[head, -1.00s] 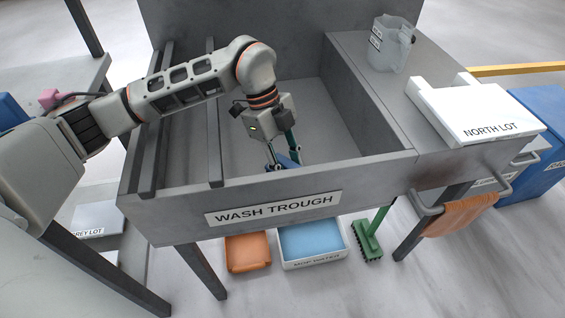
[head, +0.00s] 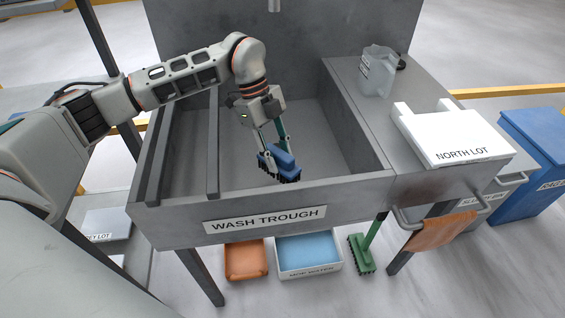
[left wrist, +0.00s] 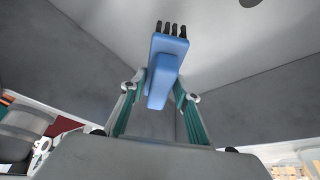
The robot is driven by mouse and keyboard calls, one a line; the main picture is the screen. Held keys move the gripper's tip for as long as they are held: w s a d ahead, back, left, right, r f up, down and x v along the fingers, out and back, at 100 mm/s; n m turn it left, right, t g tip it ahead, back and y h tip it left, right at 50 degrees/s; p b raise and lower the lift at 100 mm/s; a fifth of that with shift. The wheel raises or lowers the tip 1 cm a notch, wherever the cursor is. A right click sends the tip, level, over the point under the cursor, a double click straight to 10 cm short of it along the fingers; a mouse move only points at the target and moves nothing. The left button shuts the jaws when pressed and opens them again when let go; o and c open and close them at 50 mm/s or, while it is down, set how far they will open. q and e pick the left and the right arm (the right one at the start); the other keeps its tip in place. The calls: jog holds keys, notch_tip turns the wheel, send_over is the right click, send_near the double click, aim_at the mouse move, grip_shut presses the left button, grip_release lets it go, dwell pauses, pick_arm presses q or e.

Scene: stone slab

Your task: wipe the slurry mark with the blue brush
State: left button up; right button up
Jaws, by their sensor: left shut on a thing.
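The blue brush (head: 284,157), with dark bristles, is between the fingers of my left gripper (head: 274,148), which is shut on it. The brush is over the wash trough (head: 170,215), near the inside of its front wall, with its bristles showing on the lower side. In the left wrist view the brush (left wrist: 163,68) sits between both fingers, its bristles at the top of the picture. A brownish smudge (head: 432,187) shows on the front of the counter right of the trough; I cannot tell for sure that it is the slurry mark. My right gripper is not in view.
A white NORTH LOT block (head: 455,137) and a grey jug (head: 377,72) stand on the right counter (head: 350,85). An orange cloth (head: 443,232) hangs from a rail. Below are an orange tray (head: 246,260), a blue-filled tub (head: 308,252) and a green brush (head: 362,250).

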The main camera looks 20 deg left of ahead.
pick_arm(q)
notch_tip(320, 180, up, 2)
jog(key=shift+r+p, duration=0.1)
jog(key=shift+p, duration=0.45)
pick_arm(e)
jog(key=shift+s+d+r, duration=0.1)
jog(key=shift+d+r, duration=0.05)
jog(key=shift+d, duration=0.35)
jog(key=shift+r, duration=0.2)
